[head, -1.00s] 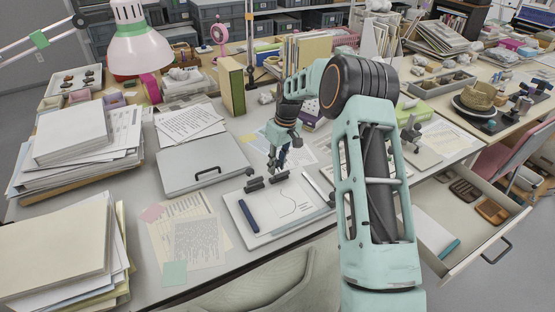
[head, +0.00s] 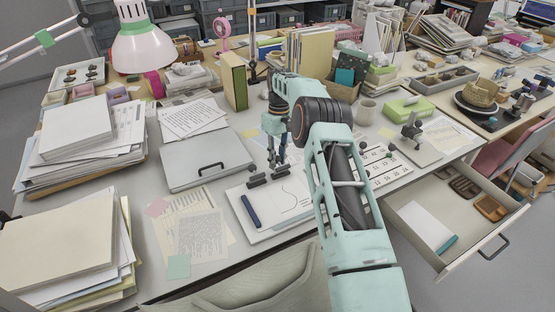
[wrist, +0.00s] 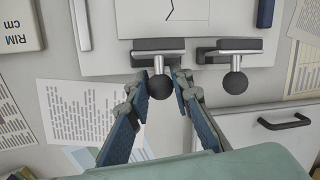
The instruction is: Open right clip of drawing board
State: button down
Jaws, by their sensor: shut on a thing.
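The drawing board (head: 265,228) lies on the desk with a white sheet and a dark blue pen (head: 250,210) on it. Two dark clips sit on its far edge. The right clip (head: 281,176) is at the left in the wrist view (wrist: 155,45), where the scene appears turned around; a black ball knob (wrist: 159,88) sticks out from it. The left clip (head: 257,182) also shows in the wrist view (wrist: 232,46). My gripper (wrist: 160,76) has its two blue fingertips on either side of the right clip's knob, shut on it. The knob's contact sides are partly hidden by the fingers.
A grey case with a handle (head: 208,160) lies left of the board. Papers (head: 190,240) lie in front of it. A number sheet (head: 385,165) and an open drawer (head: 440,235) are at the right. Upright folders (head: 305,55) stand behind my arm.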

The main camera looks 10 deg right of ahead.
jog(key=shift+f+g, duration=0.2)
jog(key=shift+g, duration=0.1)
dwell(0.6)
jog(key=c, duration=1.7)
grip_release()
jog(key=shift+r, duration=0.1)
notch_tip(320, 180, up, 10)
